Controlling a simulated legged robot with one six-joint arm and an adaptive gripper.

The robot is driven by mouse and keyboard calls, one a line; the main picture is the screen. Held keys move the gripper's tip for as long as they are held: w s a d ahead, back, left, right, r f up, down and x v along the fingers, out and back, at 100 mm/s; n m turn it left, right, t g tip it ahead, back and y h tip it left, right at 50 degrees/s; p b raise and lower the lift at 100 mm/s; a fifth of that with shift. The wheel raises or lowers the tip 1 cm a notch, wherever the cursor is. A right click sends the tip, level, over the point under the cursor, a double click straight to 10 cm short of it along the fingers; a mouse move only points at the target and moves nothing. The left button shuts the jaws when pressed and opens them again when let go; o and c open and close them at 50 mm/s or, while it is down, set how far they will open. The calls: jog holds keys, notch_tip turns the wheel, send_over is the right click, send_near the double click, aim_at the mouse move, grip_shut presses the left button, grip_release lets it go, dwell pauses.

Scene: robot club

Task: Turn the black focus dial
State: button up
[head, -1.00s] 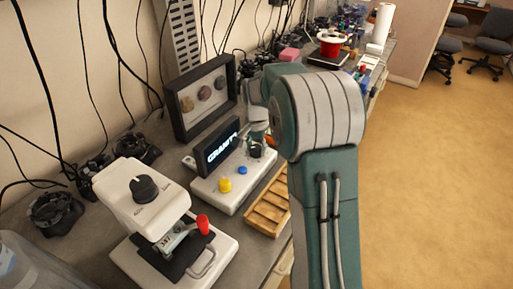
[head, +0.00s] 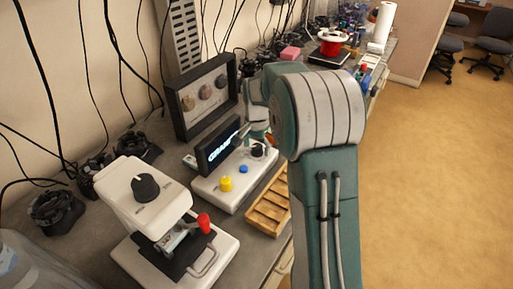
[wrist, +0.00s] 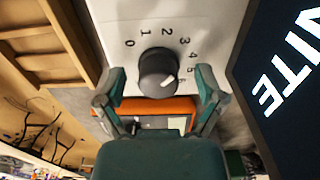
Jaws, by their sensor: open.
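A black dial (head: 257,150) sits at the right end of a white control box. In the wrist view the dial (wrist: 158,72) has a white pointer mark and a printed scale from 0 to 6 around it. The mark points to the lower right, towards the 5 and 6 end. My gripper (wrist: 161,80) is open, with one finger on each side of the dial and visible gaps between. In the head view my gripper (head: 262,135) is just above and behind the dial, partly hidden by my arm. Contact with the dial cannot be seen.
A dark screen (head: 218,147) with white lettering stands behind the box. A yellow knob (head: 226,184) and blue button (head: 243,169) share the box. A wooden tray (head: 268,205) lies in front. A white device with another black knob (head: 145,187) stands at left.

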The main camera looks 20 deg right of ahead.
aim_at(257, 146)
notch_tip(257, 146, up, 12)
dwell(0.6)
dwell(0.4)
